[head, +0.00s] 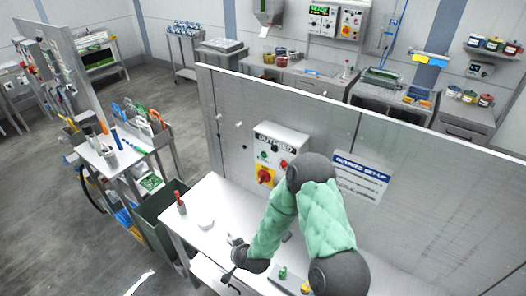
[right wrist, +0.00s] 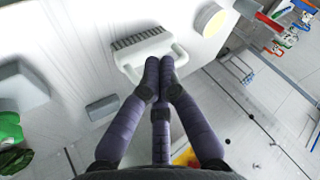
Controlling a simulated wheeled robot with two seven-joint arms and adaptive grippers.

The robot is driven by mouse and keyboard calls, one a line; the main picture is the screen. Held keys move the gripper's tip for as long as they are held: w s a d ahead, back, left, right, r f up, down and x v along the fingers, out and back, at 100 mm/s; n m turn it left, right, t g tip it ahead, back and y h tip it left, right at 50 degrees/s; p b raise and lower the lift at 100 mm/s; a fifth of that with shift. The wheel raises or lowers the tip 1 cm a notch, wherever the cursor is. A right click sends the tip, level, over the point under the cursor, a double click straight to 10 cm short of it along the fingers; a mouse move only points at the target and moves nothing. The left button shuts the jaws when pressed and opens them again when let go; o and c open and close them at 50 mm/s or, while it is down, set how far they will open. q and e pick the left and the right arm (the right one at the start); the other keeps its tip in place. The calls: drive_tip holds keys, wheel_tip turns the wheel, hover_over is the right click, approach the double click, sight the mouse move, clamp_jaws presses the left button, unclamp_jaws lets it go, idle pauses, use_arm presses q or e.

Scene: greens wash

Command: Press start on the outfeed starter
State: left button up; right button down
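The outfeed starter is a pale box (head: 282,146) labelled OUTFEED, fixed to the upright grey panel. On its front show a green button (head: 264,156), a red button (head: 283,163) and a red rotary switch on a yellow plate (head: 264,176). My right arm reaches across in front of the panel, and my right gripper (right wrist: 158,66) is low over the white table, below and apart from the starter. Its fingers are drawn together, with the tips over a white brush's handle (right wrist: 181,51); I cannot tell whether they touch it. My left gripper is not in view.
On the white table (head: 205,185) stand a red-topped bottle (head: 181,207) and a round white dish (head: 205,224). A grey block with a green top (head: 283,272) lies near my right arm. A printed sign (head: 361,178) hangs right of the starter. A tool cart (head: 112,160) stands left.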

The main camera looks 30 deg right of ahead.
sight(264, 155)
drive_tip(key=w+d+r+m+t+h, duration=0.1)
drive_tip(key=w+d+r+t+h, duration=0.1)
drive_tip(key=r, duration=0.6)
drive_tip(key=w+d+r+m+t+h, duration=0.2)
drive_tip(key=w+d+r, duration=0.3)
drive_tip(key=r, duration=0.3)
drive_tip(key=w+d+r+m+t+h, duration=0.2)
drive_tip(key=w+d+r+t, duration=0.1)
drive_tip(key=r, duration=0.5)
drive_tip(key=shift+w+d+r, duration=0.2)
drive_tip(key=shift+w+d, duration=0.45)
drive_tip(key=shift+d, duration=0.3)
drive_tip(key=w+d+b, duration=0.1)
drive_tip(key=w+d, duration=0.2)
drive_tip(key=d, duration=0.5)
drive_tip(key=shift+w, duration=0.2)
drive_tip(key=shift+d+b, duration=0.15)
drive_tip(key=shift+b, duration=0.15)
